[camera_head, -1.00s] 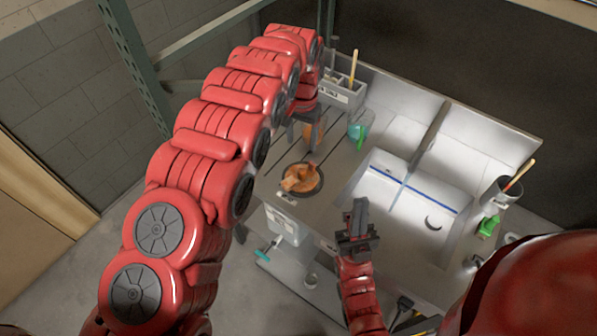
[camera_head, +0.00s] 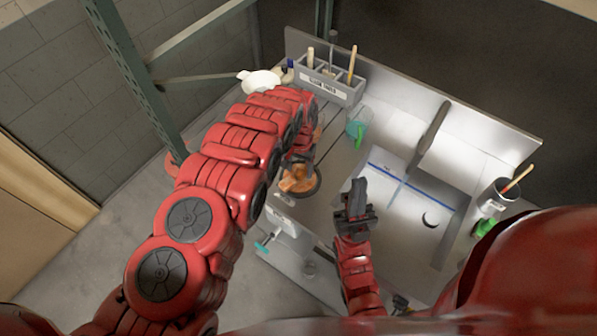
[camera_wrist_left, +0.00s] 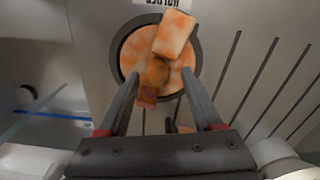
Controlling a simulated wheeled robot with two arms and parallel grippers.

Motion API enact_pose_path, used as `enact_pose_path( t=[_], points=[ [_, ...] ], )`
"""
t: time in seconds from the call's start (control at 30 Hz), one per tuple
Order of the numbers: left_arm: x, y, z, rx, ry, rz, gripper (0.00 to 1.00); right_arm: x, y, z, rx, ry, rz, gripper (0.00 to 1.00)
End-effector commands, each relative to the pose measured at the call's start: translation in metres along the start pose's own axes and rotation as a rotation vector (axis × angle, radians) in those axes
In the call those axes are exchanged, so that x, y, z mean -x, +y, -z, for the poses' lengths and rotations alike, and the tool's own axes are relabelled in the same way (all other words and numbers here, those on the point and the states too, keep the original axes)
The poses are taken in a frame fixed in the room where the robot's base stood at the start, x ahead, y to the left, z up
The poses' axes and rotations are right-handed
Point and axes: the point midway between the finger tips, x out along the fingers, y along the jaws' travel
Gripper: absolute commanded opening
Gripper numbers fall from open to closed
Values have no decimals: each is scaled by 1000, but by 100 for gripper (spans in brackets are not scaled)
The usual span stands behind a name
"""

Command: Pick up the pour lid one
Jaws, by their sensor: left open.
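I cannot tell for sure which object is the pour lid. An orange-stained round dish or lid with a dark rim (camera_head: 318,183) lies on the counter, and it also shows in the left wrist view (camera_wrist_left: 127,48). A blocky orange-and-white piece (camera_wrist_left: 174,33) and a smaller dark orange piece (camera_wrist_left: 147,93) are on it. My left gripper (camera_wrist_left: 160,78) is open, its two fingers pointing at the round dish with nothing clearly held between them. In the head view my left gripper (camera_head: 297,160) is partly hidden by its arm. My right gripper (camera_head: 357,198) is over the counter's front edge by the sink.
A white rounded object (camera_head: 262,80) sits at the back left, beside a grey labelled holder (camera_head: 330,85) with upright handles. A clear cup with teal contents (camera_head: 357,122) stands behind the dish. The sink (camera_head: 405,190) is to the right, with a grey pot (camera_head: 494,197) beyond.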

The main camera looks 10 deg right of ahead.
Motion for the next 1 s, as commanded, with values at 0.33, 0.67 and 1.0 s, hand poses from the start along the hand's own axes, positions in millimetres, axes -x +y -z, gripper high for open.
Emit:
enact_pose_path(
  t=[0.33,0.67,1.0],
  points=[
    [1,0,0,-1,0,0,27,1,0,0,0,0,0,0],
    [0,0,0,-1,-1,0,0,1,0,0,0,0,0,0],
    [2,0,1,0,0,0,0,2,0,0,0,0,0,0]
  ],
)
